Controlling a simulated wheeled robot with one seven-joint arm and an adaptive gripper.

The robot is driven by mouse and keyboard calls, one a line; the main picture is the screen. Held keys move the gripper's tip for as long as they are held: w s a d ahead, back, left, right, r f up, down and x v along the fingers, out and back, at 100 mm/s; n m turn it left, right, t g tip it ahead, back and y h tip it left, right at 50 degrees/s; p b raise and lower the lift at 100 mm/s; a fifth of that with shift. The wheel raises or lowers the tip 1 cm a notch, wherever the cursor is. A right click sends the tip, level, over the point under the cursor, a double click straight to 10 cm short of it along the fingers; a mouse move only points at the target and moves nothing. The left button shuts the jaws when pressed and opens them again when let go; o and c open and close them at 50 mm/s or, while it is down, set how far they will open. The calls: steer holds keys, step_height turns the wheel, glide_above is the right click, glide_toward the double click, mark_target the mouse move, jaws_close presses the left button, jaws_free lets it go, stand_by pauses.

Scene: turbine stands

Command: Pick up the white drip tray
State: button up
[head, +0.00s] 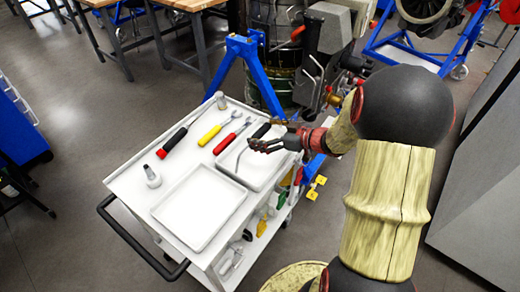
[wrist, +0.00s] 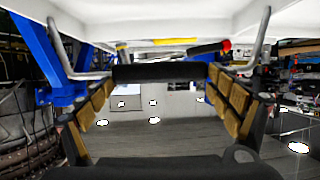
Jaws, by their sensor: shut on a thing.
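A shallow white tray (head: 239,177) is at the back right of the white cart top, close to my gripper (head: 275,140). A thin curved metal rod stands by it in the head view. In the wrist view, a handle with bent metal rods and a black grip (wrist: 160,73) lies across my gripper (wrist: 160,85), beneath a white edge. I take this handle to be the tray's. My gripper hides part of the tray; I cannot tell whether it rests on the cart.
A second white tray (head: 200,206) lies at the cart's near end. Red, yellow and black-handled tools lie behind it, with a small grey fitting (head: 152,177) at left. The cart's black push handle (head: 135,240) juts out at front left. A blue stand (head: 252,62) is close behind.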

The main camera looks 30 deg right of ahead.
steer(key=shift+r, duration=0.1)
steer(key=s+d+r+p, duration=0.3)
steer(key=s+r+p, duration=0.6)
steer(key=s+r, duration=0.3)
steer(key=shift+s+r, duration=0.4)
steer(key=shift+s, duration=0.45)
steer(key=o, duration=1.1)
steer(key=c, duration=1.1)
